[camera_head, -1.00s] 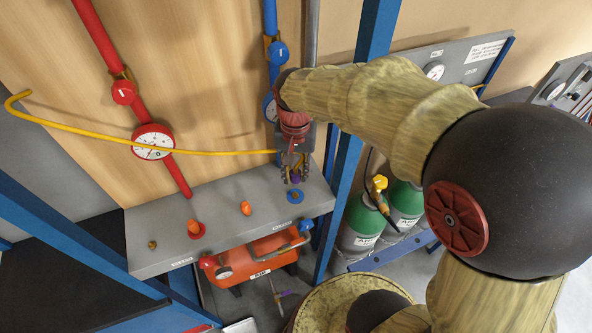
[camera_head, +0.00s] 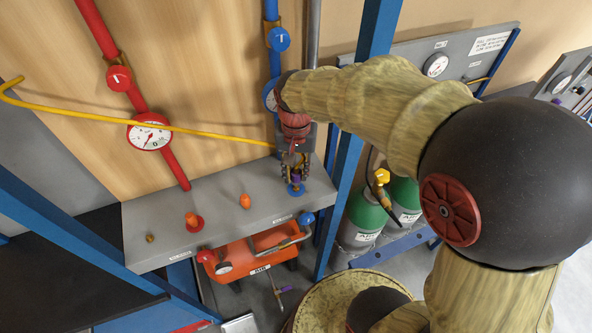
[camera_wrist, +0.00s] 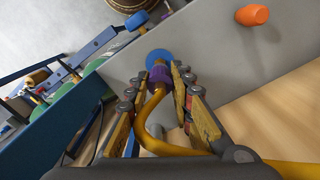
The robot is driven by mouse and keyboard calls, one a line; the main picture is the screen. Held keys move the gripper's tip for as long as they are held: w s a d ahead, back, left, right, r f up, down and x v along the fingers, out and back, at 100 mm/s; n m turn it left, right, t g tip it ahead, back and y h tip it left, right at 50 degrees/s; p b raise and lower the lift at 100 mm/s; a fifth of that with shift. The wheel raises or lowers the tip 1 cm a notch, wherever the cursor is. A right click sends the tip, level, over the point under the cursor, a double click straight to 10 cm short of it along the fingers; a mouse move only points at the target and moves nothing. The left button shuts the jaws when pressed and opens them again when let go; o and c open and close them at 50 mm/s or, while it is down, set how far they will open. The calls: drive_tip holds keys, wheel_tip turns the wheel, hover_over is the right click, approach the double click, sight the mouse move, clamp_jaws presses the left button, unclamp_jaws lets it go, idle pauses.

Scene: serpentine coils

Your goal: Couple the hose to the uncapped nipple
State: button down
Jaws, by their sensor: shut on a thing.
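The yellow hose (camera_head: 205,134) runs from the upper left to my gripper (camera_head: 295,170), and its bend shows in the wrist view (camera_wrist: 150,112). My gripper is shut on the hose's purple end coupling (camera_wrist: 158,76), between its fingers (camera_wrist: 157,86). The coupling points down at the nipple with the blue ring (camera_head: 295,190) on the grey shelf. In the wrist view the coupling overlaps the blue ring (camera_wrist: 160,56); the nipple itself is hidden. I cannot tell whether the coupling is seated on it or just above it.
On the shelf (camera_head: 225,220) are an orange cap on a red ring (camera_head: 192,220), another orange cap (camera_head: 245,201) and a small brass fitting (camera_head: 150,238). A blue post (camera_head: 350,150) stands just right of my gripper. Red and blue pipes run behind.

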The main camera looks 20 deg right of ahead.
sight(296, 168)
drive_tip(key=shift+f, duration=0.15)
drive_tip(key=shift+f+b, duration=0.65)
drive_tip(key=shift+f, duration=0.2)
drive_tip(key=shift+s+f, duration=0.1)
drive_tip(key=shift+f, duration=0.35)
drive_tip(key=c, duration=1.5)
unclamp_jaws()
wheel_tip(296, 168, up, 12)
